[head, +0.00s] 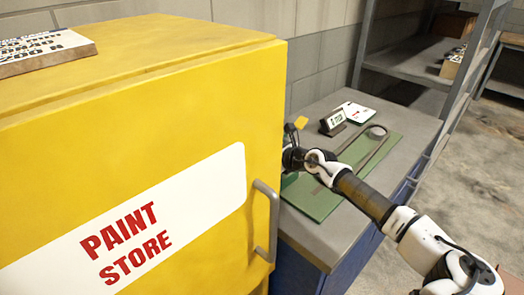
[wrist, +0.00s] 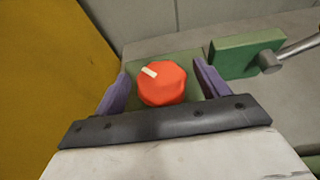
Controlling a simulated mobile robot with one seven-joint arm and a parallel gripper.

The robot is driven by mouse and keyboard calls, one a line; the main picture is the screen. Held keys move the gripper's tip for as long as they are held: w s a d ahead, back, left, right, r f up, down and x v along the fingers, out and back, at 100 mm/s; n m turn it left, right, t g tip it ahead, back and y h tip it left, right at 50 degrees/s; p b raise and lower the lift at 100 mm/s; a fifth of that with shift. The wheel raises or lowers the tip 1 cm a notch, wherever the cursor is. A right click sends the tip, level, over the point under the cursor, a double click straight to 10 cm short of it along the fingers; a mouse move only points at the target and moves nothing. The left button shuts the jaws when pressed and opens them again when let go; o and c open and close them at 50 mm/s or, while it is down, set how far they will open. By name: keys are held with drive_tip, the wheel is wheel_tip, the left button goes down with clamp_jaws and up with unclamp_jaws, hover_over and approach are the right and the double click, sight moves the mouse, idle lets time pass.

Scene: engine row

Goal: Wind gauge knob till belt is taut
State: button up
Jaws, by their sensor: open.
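In the wrist view the red-orange knob (wrist: 163,86), with a cream pointer mark towards its upper left, sits between the two purple fingers of my gripper (wrist: 162,76). The gripper is open, with a gap on each side of the knob. In the head view my gripper end is partly hidden by the yellow cabinet, and the knob is hidden there. The belt (head: 366,152) is a dark loop on a green board (head: 385,158), running around a round pulley (head: 378,131). Its near end is hidden by my arm; its tension cannot be told.
The yellow paint cabinet (head: 120,110) stands close on the left, its grey handle (head: 268,222) jutting out near my arm. In the wrist view a green block (wrist: 238,56) and metal rod (wrist: 293,51) stand right of the knob.

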drive_tip(key=shift+w+a+f, duration=0.25)
drive_tip(key=shift+w+a, duration=0.05)
drive_tip(key=shift+a, duration=0.05)
drive_tip(key=c, duration=1)
drive_tip(key=shift+r+m+t+h+p, duration=0.1)
drive_tip(key=shift+m+t+h+p, duration=0.3)
drive_tip(key=shift+m+h, duration=0.1)
drive_tip(key=shift+m+t+h+b, duration=0.6)
drive_tip(key=shift+m+t+h, duration=0.4)
drive_tip(key=shift+m+h, duration=0.35)
drive_tip(key=shift+d+m+t+h+p, duration=0.1)
drive_tip(key=shift+m+t+h+p, duration=0.5)
drive_tip(key=shift+m+h, duration=0.65)
drive_tip(key=o, duration=1)
